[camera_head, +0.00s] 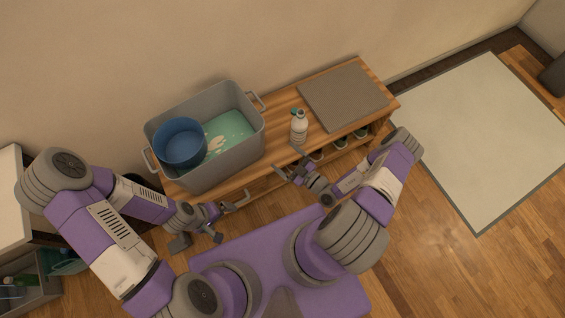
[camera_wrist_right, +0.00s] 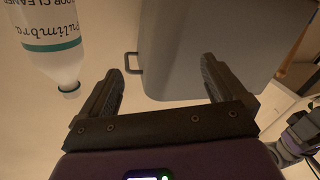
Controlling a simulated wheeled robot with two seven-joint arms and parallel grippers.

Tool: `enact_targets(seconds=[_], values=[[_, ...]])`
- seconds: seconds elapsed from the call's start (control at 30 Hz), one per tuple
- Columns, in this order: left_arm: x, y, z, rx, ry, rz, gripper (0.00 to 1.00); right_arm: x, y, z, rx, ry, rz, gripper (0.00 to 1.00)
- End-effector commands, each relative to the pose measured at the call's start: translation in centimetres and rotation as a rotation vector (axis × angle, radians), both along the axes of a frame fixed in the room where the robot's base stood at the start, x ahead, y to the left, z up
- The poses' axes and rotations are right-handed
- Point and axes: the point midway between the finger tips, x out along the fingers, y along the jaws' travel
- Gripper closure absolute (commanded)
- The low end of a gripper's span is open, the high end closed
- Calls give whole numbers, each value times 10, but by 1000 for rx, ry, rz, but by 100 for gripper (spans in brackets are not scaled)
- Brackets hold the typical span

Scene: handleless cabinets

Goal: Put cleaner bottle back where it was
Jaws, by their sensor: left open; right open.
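A white cleaner bottle (camera_head: 299,130) with a teal cap stands upright on the wooden bench, between the grey bin and the grey mat. In the right wrist view the bottle (camera_wrist_right: 58,40) appears upside down at upper left, with its label readable and its lower part cut off. My right gripper (camera_head: 286,161) is open and empty at the bench's front edge, close to the bottle but apart from it. The bottle is beside, not between, its fingers. My left gripper (camera_head: 238,207) is open and empty in front of the bench, below the bin.
The grey bin (camera_head: 222,173) stands on the bench's left part and holds a blue pot (camera_head: 180,143) and a teal item (camera_head: 232,131). A flat grey mat (camera_head: 343,96) covers the right end. Several items sit on the shelf below.

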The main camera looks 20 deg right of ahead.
Motion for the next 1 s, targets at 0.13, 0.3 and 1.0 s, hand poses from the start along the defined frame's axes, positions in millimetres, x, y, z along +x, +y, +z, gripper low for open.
enact_targets(seconds=[0.13,0.3,1.0], values=[[0,0,0,0,0,0,0,-47,102,26,-448,-292,586,2],[0,0,0,0,0,0,0,-134,147,26,-930,-921,1182,2],[0,0,0,0,0,0,0,-111,97,22,400,1702,-467,2]])
